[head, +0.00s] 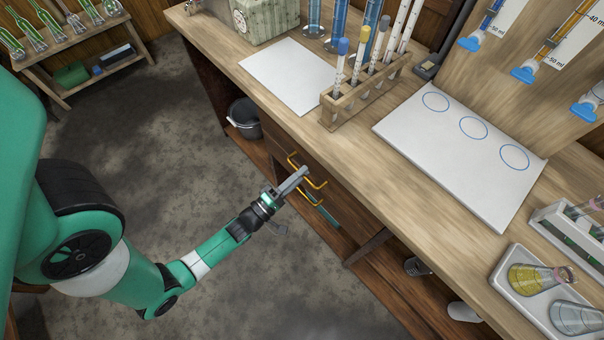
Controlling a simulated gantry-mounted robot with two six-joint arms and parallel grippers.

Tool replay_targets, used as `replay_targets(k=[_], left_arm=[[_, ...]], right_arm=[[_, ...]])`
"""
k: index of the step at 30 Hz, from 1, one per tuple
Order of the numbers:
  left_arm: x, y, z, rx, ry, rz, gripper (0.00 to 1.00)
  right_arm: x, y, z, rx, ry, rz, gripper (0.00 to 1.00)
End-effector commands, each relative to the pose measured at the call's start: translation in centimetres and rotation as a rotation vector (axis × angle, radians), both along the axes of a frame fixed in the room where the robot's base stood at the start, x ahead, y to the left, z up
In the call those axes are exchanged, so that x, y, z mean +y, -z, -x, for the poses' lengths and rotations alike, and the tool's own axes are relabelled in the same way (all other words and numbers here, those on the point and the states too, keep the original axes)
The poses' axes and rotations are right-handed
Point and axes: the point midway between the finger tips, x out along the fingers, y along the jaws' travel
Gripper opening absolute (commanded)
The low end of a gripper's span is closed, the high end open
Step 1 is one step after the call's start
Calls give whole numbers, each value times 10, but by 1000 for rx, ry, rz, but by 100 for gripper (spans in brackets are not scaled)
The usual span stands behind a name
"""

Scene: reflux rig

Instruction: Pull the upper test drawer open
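Two yellow drawer handles show on the bench front below the worktop. The upper handle (316,184) belongs to the upper test drawer, whose front is mostly hidden under the worktop edge. The lower handle (312,204) sits just beneath it. My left gripper (299,174) is at the upper handle, its grey fingers overlapping the handle in the picture. I cannot tell whether the fingers are closed around the bar or only beside it. The upper drawer looks closed, though the view from above hides most of it. My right gripper is not in view.
The worktop above holds a wooden test tube rack (365,92), a white sheet (290,75), a white board with blue circles (460,150) and a tray of flasks (545,290). A dark bucket (244,118) stands under the bench. The floor before the drawers is clear.

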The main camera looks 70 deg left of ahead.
Motion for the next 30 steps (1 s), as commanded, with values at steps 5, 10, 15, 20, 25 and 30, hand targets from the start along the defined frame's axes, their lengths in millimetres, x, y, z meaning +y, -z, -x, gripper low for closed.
replay_targets(k=[5,10,15,20,25,30], left_arm=[[3,-2,-8,0,0,0,27],[3,-2,-8,0,0,0,27],[3,-2,-7,0,0,0,0],[3,-2,-7,0,0,0,0],[3,-2,-7,0,0,0,0],[3,-2,-7,0,0,0,0]], right_arm=[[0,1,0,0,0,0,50],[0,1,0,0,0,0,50],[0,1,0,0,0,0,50],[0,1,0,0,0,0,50],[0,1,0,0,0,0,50],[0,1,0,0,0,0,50]])
